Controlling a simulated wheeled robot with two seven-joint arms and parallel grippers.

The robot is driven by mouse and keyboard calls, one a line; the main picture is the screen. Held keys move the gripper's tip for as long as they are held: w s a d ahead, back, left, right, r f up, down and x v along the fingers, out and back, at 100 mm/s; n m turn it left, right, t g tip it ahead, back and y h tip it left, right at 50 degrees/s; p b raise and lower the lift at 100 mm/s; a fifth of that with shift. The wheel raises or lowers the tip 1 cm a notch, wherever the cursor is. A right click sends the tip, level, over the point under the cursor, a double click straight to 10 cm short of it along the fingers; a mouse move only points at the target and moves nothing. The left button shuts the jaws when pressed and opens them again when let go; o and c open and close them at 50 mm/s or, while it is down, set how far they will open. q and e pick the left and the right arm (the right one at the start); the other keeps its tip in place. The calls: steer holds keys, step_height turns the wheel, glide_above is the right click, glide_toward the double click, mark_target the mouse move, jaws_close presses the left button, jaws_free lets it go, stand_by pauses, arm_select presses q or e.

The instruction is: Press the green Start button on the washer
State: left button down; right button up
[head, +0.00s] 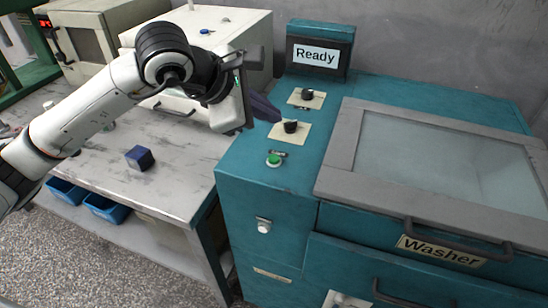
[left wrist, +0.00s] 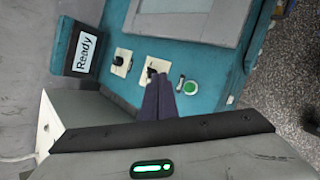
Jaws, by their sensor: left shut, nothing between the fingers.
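The washer (head: 265,210) is a teal cabinet with a grey-framed glass lid and a "Washer" label. Its green Start button (head: 273,160) sits on the top panel near the front left edge; it also shows in the left wrist view (left wrist: 190,88). My left gripper (head: 266,108) is shut and empty, above the panel's left edge. In the head view its fingertips lie up and left of the button. In the left wrist view the dark fingers (left wrist: 159,100) point toward the lower black knob, left of the button. The gap in height is hard to judge. My right gripper is out of view.
Two black knobs on cream plates, the upper (head: 307,95) and the lower (head: 291,127), stand behind the button. A screen (head: 317,55) reads "Ready".

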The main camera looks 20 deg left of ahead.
mark_target(274, 159)
arm_select(q)
step_height(274, 159, down, 8)
steer(key=b, duration=0.4)
steer(key=shift+b, duration=0.4)
stand_by(0.7)
stand_by(0.8)
steer(key=shift+f+b, duration=0.45)
steer(key=shift+b, duration=0.3)
